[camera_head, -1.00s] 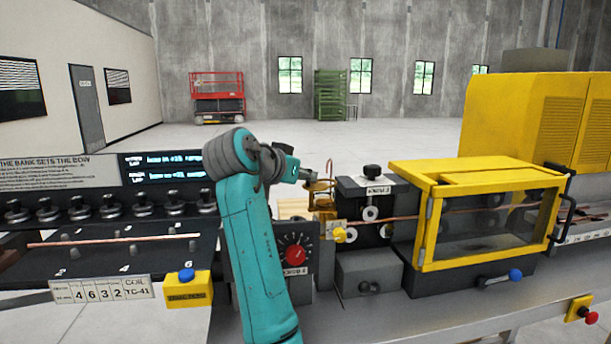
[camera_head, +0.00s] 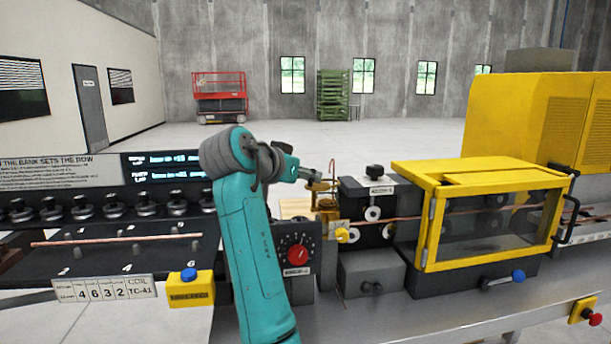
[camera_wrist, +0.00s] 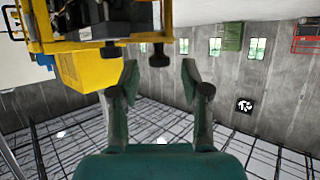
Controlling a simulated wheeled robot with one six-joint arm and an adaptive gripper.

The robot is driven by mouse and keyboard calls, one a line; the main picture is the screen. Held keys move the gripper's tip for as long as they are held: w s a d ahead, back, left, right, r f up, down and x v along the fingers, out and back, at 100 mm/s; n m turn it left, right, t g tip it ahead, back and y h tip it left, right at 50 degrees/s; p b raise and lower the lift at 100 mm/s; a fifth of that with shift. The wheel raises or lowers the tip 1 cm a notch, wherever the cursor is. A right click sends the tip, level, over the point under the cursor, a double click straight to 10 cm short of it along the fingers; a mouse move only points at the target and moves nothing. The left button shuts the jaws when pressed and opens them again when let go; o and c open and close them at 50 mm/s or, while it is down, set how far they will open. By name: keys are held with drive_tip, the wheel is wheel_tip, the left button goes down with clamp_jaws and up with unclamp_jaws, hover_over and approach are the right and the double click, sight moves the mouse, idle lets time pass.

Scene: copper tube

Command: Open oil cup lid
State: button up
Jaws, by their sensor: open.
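A small brass-coloured fitting, which looks like the oil cup (camera_head: 321,187), stands left of the dark roller unit in the head view. Its lid is too small to make out clearly. My gripper (camera_head: 314,176) is just above and beside the fitting, partly in front of it; I cannot tell whether they touch. In the wrist view, the two fingers of my gripper (camera_wrist: 160,76) are spread apart with nothing between them. I cannot pick out the oil cup in the wrist view.
A dark roller unit (camera_head: 384,188) and a yellow-framed guard (camera_head: 433,225) stand to the right, with a copper tube (camera_head: 470,209) running through. A thin hooked rod (camera_head: 333,168) rises beside the fitting.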

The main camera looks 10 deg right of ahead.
drive_tip(key=v, duration=1.1)
drive_tip(key=shift+r, duration=0.1)
